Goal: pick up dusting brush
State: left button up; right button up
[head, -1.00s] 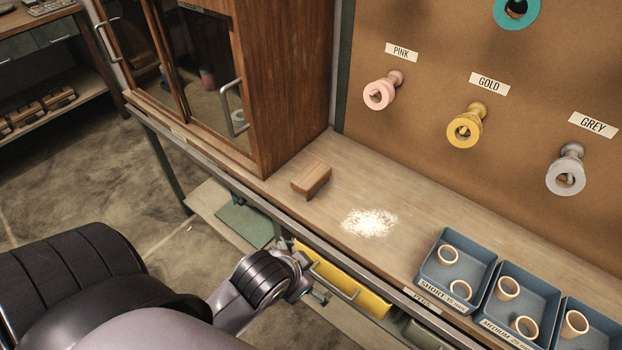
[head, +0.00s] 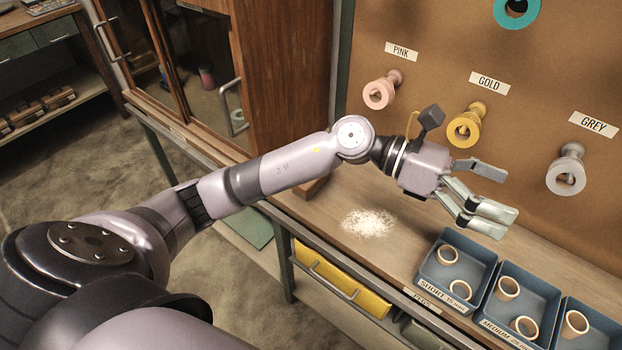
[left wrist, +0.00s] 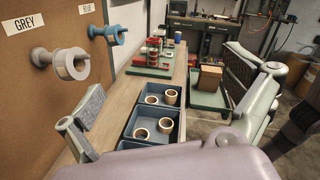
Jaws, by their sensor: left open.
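The dusting brush, a brown wooden block (head: 314,189), lies on the workbench near the cabinet. My left arm covers most of it in the head view, and only a small lower part shows. My left gripper (head: 492,194) is open and empty. It is in the air above the bench, well to the right of the brush, in front of the board and above the blue trays. In the left wrist view its spread fingers (left wrist: 168,85) frame the trays, and the brush is not seen there. My right gripper is not in view.
A patch of pale dust (head: 368,222) lies on the bench. Blue trays (head: 428,268) with rings stand to its right. Pink (head: 379,94), gold (head: 462,130) and grey (head: 566,176) tape rolls hang on the board. A wooden cabinet (head: 285,75) stands at the left.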

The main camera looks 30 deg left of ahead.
pick_arm(q)
jog(key=w+a+f+m+g+y, duration=0.1)
jog(key=w+a+f+m+y, duration=0.15)
jog(key=a+f+y, duration=0.35)
jog(key=w+a+f+m+y, duration=0.25)
jog(key=a+f+y, duration=0.2)
jog(key=a, duration=0.35)
jog(key=w+a+r+y, duration=0.15)
jog(key=a+y, duration=0.25)
jog(key=a, duration=0.6)
jog(key=a+r+y, duration=0.3)
jog(key=a+y, duration=0.2)
jog(key=a, duration=0.5)
jog(key=shift+g, duration=0.3)
jog(key=f, duration=0.7)
jog(key=a+f, duration=0.1)
jog(key=f, duration=0.2)
jog(key=shift+s+a+f+b, duration=0.1)
jog(key=shift+s+f+b, duration=0.05)
jog(key=shift+f+b, duration=0.2)
jog(key=f, duration=0.2)
jog(key=f+p, duration=0.1)
jog(key=f, duration=0.2)
jog(key=shift+a+f, duration=0.2)
jog(key=shift+f, duration=0.05)
jog(key=shift+a+f, duration=0.1)
jog(key=shift+f, duration=0.4)
jog(key=shift+c, duration=0.6)
